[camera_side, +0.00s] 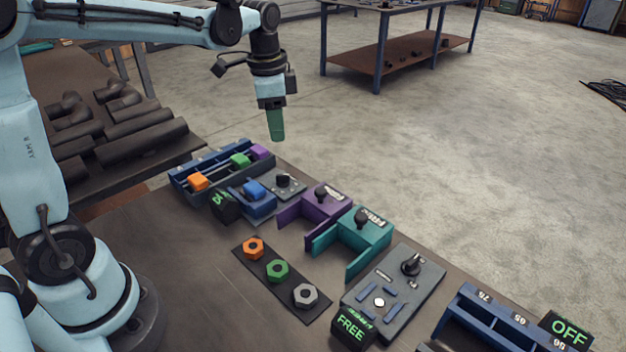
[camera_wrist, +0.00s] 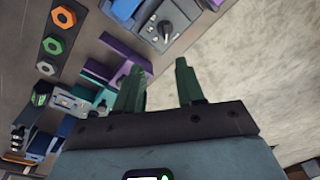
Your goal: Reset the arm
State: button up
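My gripper (camera_side: 276,135) hangs fingers down in the side view, high above the far edge of the workbench, and touches nothing. There its green fingers overlap, so the gap is hidden. In the wrist view my gripper (camera_wrist: 159,76) shows two green fingers standing apart with nothing between them. The gripper is open and empty.
On the bench are a blue rack (camera_side: 222,178) with coloured blocks, a purple fixture (camera_side: 315,205), a teal fixture (camera_side: 352,240), a black strip with orange (camera_side: 253,249), green (camera_side: 277,271) and grey (camera_side: 305,295) nuts, and a grey knob panel (camera_side: 397,290). Dark pipes (camera_side: 120,125) lie behind left.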

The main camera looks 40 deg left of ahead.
jog(key=s+d+f+n+t, duration=0.2)
jog(key=s+d+n+t, duration=0.4)
jog(key=s, duration=0.5)
jog(key=shift+d+n, duration=0.2)
jog(key=shift+n, duration=0.6)
dwell(0.7)
